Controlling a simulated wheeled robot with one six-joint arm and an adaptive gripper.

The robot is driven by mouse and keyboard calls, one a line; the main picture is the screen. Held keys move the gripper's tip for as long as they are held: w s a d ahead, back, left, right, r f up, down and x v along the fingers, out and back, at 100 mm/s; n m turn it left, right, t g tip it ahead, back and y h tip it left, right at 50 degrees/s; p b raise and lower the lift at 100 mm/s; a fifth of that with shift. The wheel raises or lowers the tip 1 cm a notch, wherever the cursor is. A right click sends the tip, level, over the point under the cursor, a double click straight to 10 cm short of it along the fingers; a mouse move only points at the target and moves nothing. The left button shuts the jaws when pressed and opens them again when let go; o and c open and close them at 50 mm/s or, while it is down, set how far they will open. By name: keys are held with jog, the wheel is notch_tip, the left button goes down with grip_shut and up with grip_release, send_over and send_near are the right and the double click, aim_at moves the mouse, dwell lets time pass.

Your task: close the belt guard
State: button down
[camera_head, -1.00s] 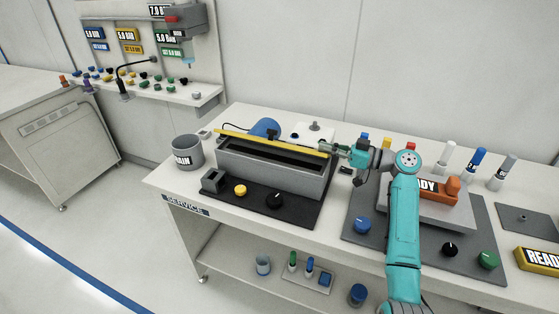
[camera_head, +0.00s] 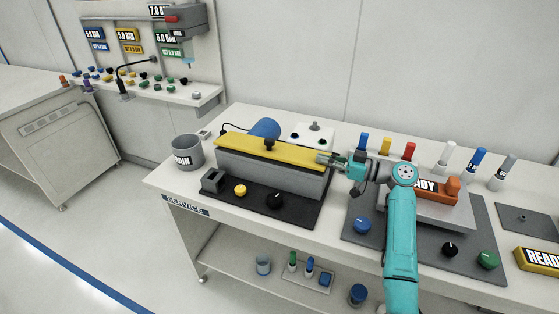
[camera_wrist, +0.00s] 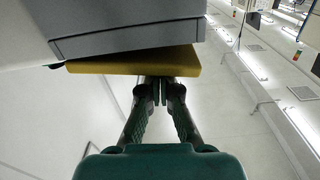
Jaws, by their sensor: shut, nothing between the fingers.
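The belt guard is a long yellow lid (camera_head: 275,149) with a black knob (camera_head: 269,144) on top. In the head view it lies across the top of the grey housing (camera_head: 270,176), covering its opening. In the wrist view the yellow guard (camera_wrist: 135,64) shows beside the grey housing wall (camera_wrist: 130,38), its edge slightly angled to it. I cannot tell whether it sits fully flush. My gripper (camera_head: 322,159) is shut and empty at the guard's right end. In the wrist view my fingertips (camera_wrist: 155,84) are at the guard's edge; contact is unclear.
A grey bin (camera_head: 187,153) stands left of the housing. A yellow button (camera_head: 240,190) and a black knob (camera_head: 275,200) sit in front. A blue motor (camera_head: 265,128) is behind. An orange-topped fixture (camera_head: 440,195) and several upright bottles stand right of my gripper.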

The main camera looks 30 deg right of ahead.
jog(key=shift+s+a+f, duration=0.1)
jog(key=shift+f, duration=0.55)
jog(key=shift+s+a+r, duration=0.1)
jog(key=shift+a+r, duration=0.05)
jog(key=shift+r, duration=0.85)
jog(key=v, duration=0.7)
jog(key=shift+f, duration=0.1)
